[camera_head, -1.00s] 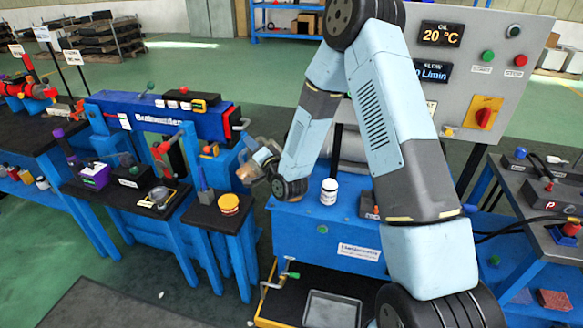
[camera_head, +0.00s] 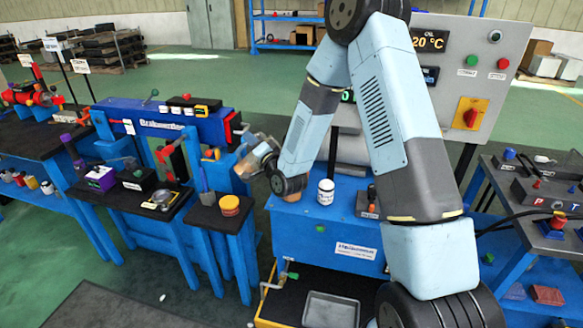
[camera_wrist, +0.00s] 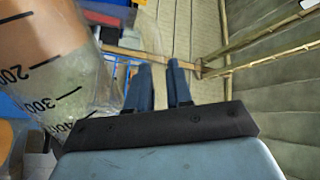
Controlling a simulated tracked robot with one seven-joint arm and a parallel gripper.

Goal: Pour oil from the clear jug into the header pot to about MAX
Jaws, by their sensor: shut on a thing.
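The clear jug (camera_head: 260,158) is held tilted out past the end of my arm, above the blue stands. In the wrist view the jug (camera_wrist: 75,85) fills the left side, with black marks 200, 300 and 400 and brown oil towards the upper left. My gripper (camera_wrist: 160,72) is shut on the jug; the exact grip point is unclear. A white pot (camera_head: 325,192) with a dark label stands upright on the blue unit, right of my wrist and apart from the jug. It may be the header pot; its MAX mark cannot be read.
A black-topped stand with an orange-yellow round container (camera_head: 229,205) is left of the blue unit (camera_head: 320,235). A blue machine (camera_head: 165,125) is behind it. A grey control panel (camera_head: 465,75) stands behind my arm. A grey tray (camera_head: 331,309) lies low in front.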

